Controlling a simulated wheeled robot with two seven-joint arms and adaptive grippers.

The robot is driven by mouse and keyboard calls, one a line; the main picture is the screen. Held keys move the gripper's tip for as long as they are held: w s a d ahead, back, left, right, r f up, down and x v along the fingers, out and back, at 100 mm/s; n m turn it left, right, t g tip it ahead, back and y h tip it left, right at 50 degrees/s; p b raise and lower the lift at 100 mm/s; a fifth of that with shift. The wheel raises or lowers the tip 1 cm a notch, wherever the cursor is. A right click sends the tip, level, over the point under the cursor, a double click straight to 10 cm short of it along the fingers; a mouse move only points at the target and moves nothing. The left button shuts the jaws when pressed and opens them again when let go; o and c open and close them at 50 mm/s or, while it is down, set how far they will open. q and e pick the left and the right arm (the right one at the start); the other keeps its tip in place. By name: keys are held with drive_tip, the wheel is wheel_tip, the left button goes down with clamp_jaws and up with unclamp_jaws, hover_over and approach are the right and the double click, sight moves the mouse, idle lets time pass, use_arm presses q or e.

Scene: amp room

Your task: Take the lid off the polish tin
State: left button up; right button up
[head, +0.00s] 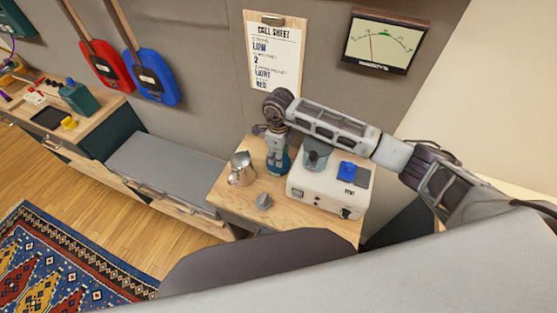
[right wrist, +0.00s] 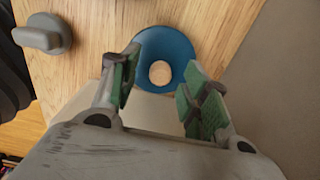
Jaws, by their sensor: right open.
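My right gripper (head: 277,160) points down over the small wooden table, and its arm comes in from the right. In the right wrist view its two green-padded fingers (right wrist: 160,82) are apart. A round blue thing (right wrist: 178,45) with a pale round middle shows between and beyond the fingertips. In the head view a bit of blue (head: 281,169) shows beneath the gripper, which hides most of it. It may be the polish tin; I cannot make out a separate lid. I cannot tell whether the fingers touch it. My left gripper is not in view.
A metal pitcher (head: 241,169) and a grey knob-like thing (head: 264,202) stand on the wooden table (head: 300,215). A white box-shaped device (head: 320,192) stands close on the right, with a blue piece (head: 347,170) on top. The wall with the call sheet (head: 273,55) is behind.

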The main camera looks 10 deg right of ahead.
drive_tip(key=shift+f, duration=0.9)
clamp_jaws()
